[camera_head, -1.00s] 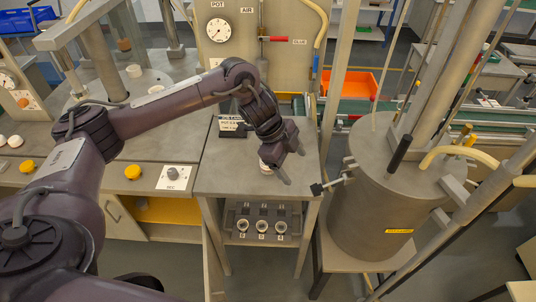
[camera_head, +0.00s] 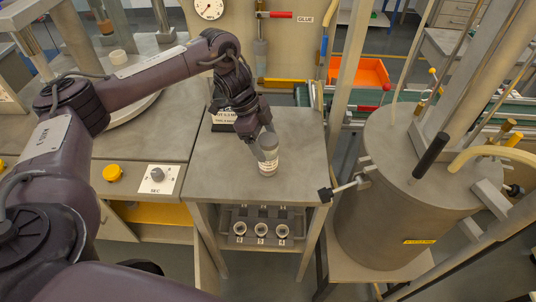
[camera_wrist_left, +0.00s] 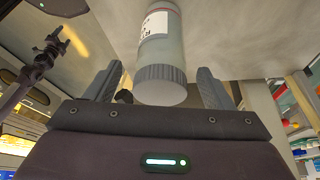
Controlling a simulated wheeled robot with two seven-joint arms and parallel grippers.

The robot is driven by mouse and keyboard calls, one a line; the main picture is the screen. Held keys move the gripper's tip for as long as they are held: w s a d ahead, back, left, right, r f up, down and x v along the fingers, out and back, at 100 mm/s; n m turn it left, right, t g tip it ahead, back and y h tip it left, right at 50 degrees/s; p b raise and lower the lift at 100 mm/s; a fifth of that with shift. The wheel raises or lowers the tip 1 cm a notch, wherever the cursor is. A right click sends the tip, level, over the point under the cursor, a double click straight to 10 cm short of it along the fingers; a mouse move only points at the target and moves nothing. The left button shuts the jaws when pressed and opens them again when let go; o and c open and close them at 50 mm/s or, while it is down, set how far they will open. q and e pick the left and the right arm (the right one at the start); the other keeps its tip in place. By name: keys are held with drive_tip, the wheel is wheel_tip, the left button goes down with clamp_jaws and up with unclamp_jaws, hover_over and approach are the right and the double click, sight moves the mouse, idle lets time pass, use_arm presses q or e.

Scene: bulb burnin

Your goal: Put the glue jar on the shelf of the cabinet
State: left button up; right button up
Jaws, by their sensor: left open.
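The glue jar (camera_head: 268,165), a small pale jar with a white label, stands upright on the small grey table (camera_head: 215,170). In the left wrist view the jar (camera_wrist_left: 160,40) appears inverted, with its ribbed grey lid between my fingers. My left gripper (camera_head: 265,145) is open around the jar's upper part, with gaps on both sides of the lid in the wrist view. A low opening with a yellow interior (camera_head: 150,213) shows under the left bench; I cannot tell whether it is the cabinet with the shelf. My right gripper is out of view.
A large metal drum (camera_head: 390,220) stands right of the table, with a black-ended handle (camera_head: 325,194) reaching towards the table's edge. A dark block with a label (camera_head: 224,118) sits at the table's back left. A rack with several round sockets (camera_head: 262,228) is below the tabletop.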

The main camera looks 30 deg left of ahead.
use_arm(q)
drive_tip(key=shift+x, duration=1.65)
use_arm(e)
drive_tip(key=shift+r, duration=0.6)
use_arm(q)
drive_tip(key=shift+c, duration=0.3)
drive_tip(key=shift+w, duration=0.1)
drive_tip(key=c, duration=1.3)
drive_tip(key=shift+r, duration=0.2)
wheel_tip(320, 180, up, 7)
drive_tip(key=shift+w+f, duration=0.1)
drive_tip(key=shift+f, duration=0.15)
wheel_tip(320, 180, up, 13)
drive_tip(key=p, duration=0.3)
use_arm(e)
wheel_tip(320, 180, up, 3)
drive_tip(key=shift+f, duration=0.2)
